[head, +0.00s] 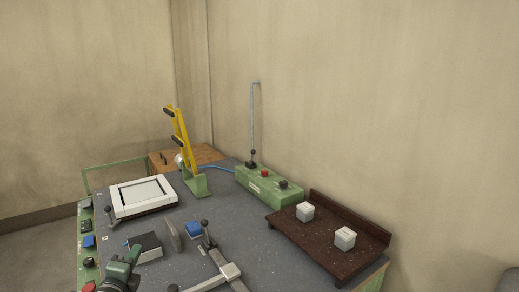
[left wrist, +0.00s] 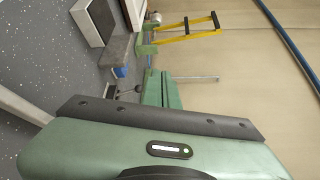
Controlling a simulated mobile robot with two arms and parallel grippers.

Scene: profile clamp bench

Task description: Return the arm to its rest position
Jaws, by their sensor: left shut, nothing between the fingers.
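My left gripper (head: 128,258) is green and black and enters at the bottom left of the head view. It is over the near left part of the bench (head: 185,255), beside a dark block with a pale side (head: 146,247). My right gripper is in neither view.
Near the gripper are a grey wedge-like piece (head: 173,235), a blue block (head: 193,230) and a metal clamp (head: 222,268). Farther back stand a white frame (head: 142,197), a yellow lever (head: 180,135), a green control box (head: 268,186) and a brown tray (head: 325,248) holding two pale cubes.

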